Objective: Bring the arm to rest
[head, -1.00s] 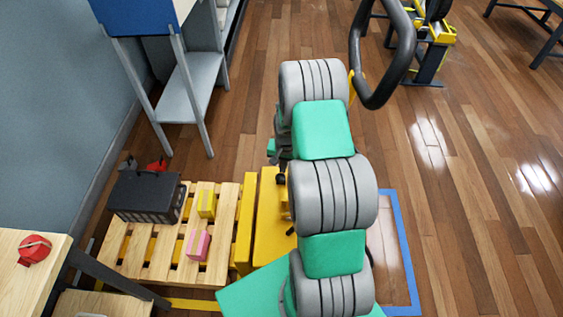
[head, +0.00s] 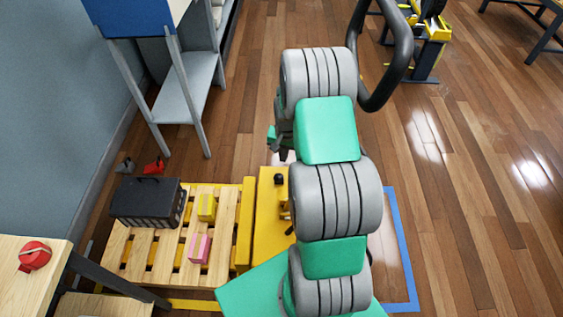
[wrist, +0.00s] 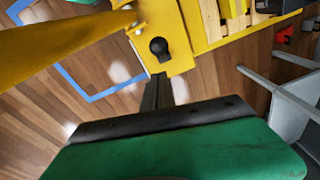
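My arm, green and grey, rises through the middle of the head view and hides part of the floor and the yellow equipment behind it. My gripper (head: 279,143) shows only partly there, at the left of the arm's far end, above the yellow equipment. In the wrist view my gripper (wrist: 158,92) has its dark fingers together in a narrow strip, with nothing seen between them. The fingers point towards a yellow plate with a black knob (wrist: 159,48); the gap between them cannot be judged.
Yellow equipment (head: 270,217) stands beside a wooden pallet (head: 223,240). The pallet bears a black toolbox (head: 146,203), a yellow box (head: 207,207) and a pink box (head: 200,248). A wooden table (head: 22,285) holds a red strap roll (head: 34,256). Open floor (head: 475,230) lies right.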

